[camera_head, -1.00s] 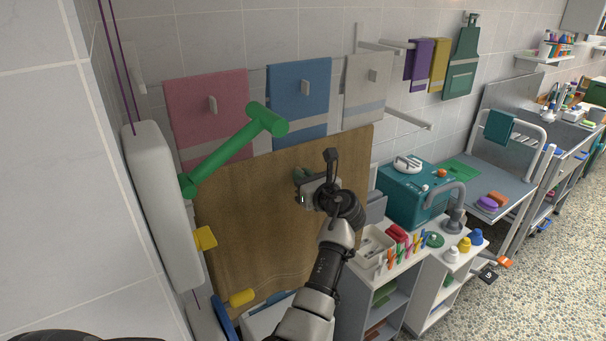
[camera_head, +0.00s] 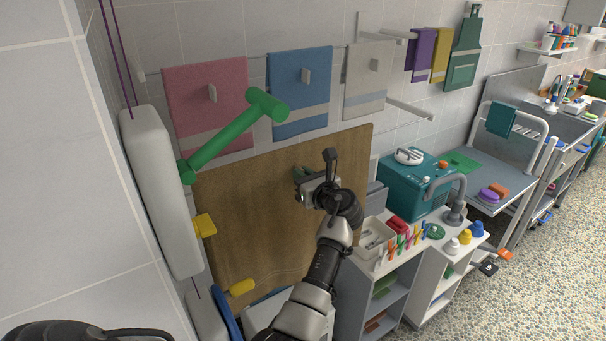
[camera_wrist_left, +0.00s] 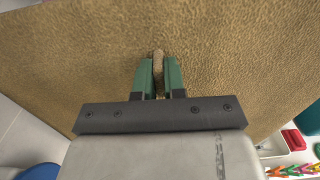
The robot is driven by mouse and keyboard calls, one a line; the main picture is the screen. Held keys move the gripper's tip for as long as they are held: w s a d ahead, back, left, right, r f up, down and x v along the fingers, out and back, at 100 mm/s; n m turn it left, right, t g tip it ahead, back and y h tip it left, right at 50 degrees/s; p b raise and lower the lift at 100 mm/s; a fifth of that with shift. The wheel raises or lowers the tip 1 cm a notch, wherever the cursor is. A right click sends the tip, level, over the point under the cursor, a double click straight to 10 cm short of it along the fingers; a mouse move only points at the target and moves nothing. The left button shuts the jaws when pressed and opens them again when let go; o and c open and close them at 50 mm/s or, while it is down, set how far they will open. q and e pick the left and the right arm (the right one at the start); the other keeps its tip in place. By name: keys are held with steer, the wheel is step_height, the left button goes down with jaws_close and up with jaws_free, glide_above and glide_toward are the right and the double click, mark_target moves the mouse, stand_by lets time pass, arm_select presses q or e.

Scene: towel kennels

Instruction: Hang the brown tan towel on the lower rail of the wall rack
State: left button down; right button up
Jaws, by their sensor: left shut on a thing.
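The brown tan towel (camera_head: 255,225) hangs as a broad, nearly flat sheet in front of the wall. My left gripper (camera_head: 300,176) is shut on it near its upper middle. In the left wrist view the green fingertips (camera_wrist_left: 158,78) pinch a small fold of the towel (camera_wrist_left: 80,50). The wall rack shows an upper arm (camera_head: 385,34) and a lower arm (camera_head: 410,110) at the right. Pink (camera_head: 200,95), blue (camera_head: 298,85) and light grey (camera_head: 365,80) towels hang on the wall above the brown one. The lower rail's further run is hidden or unclear. My right gripper is out of view.
A green bar (camera_head: 225,138) juts across the pink towel and the brown towel's upper left edge. A white cart (camera_head: 375,255) with pegs and a teal machine (camera_head: 410,185) stand close at the right.

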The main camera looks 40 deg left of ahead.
arm_select(q)
steer(key=shift+f, duration=0.35)
step_height(320, 180, down, 3)
steer(key=shift+r+b, duration=0.2)
steer(key=shift+b, duration=0.55)
steer(key=c, duration=0.7)
jaws_free()
steer(key=shift+f, duration=0.1)
steer(key=shift+c, duration=0.2)
